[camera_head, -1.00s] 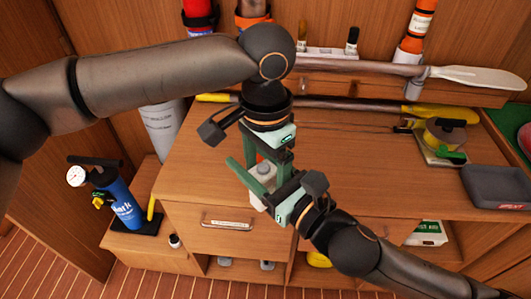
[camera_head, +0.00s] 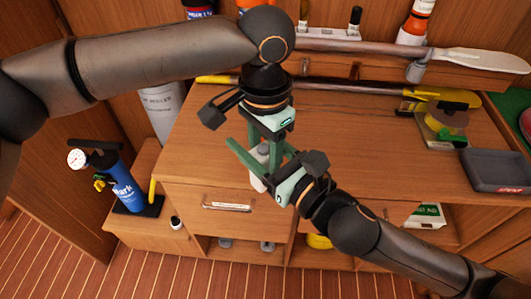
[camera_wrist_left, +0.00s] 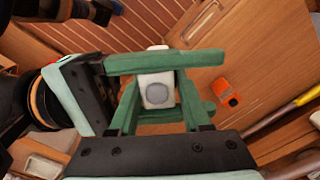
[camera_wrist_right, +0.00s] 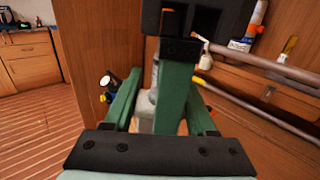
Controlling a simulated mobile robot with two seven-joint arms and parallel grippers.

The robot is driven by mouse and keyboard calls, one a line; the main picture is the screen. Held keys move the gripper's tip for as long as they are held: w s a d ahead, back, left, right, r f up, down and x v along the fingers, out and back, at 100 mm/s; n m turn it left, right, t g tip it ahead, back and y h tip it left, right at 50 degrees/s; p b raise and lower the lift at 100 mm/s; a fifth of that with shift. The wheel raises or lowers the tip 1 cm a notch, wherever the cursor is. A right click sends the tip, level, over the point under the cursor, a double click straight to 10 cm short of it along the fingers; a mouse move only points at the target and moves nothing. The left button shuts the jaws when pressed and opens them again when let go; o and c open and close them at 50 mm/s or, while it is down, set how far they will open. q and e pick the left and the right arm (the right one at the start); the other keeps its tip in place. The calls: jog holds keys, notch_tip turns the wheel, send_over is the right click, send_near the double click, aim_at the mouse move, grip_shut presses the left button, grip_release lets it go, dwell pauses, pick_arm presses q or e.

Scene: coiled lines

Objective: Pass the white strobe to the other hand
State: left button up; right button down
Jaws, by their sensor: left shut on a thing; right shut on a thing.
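The white strobe (camera_head: 257,183) is a small pale block held in the air in front of the desk, partly hidden by green fingers. In the left wrist view the strobe (camera_wrist_left: 157,91) shows a round grey face between the fingers. In the right wrist view only part of the strobe (camera_wrist_right: 146,108) shows behind a green finger. My left gripper (camera_head: 266,160) reaches down from above and is shut on the strobe. My right gripper (camera_head: 260,168) comes in from the lower right and is also shut on it, its fingers crossing the left ones.
A wooden desk (camera_head: 380,155) with a drawer (camera_head: 215,218) lies behind and below the grippers. A yellow-ended pole (camera_head: 340,90) lies along its back. A dark tray (camera_head: 497,170) sits at the right. A blue pump (camera_head: 126,190) stands on a low shelf at the left.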

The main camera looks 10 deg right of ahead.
jog(key=shift+c, duration=0.6)
grip_release()
jog(key=f+g, duration=0.1)
jog(key=f, duration=0.2)
jog(key=s+d+f+g, duration=0.1)
jog(key=f, duration=0.2)
jog(key=f+n+g, duration=0.1)
jog(key=f, duration=0.3)
jog(key=shift+s+d+g, duration=0.2)
jog(key=shift+d+g, duration=0.1)
jog(key=s+d+f+n+h, duration=0.2)
jog(key=s+d+f+n, duration=0.2)
jog(key=f+n, duration=0.4)
jog(key=s+d+f+n+g+h, duration=0.1)
jog(key=s+d+f+n+h, duration=0.2)
jog(key=f+n, duration=0.6)
jog(key=s+d+f+n+g+h, duration=0.1)
jog(key=s+d+f+n+h, duration=0.2)
jog(key=f+n, duration=0.6)
jog(key=s+d+n, duration=0.1)
jog(key=d+n, duration=0.1)
jog(key=n, duration=0.2)
jog(key=shift+s, duration=0.3)
jog(key=shift+d, duration=0.1)
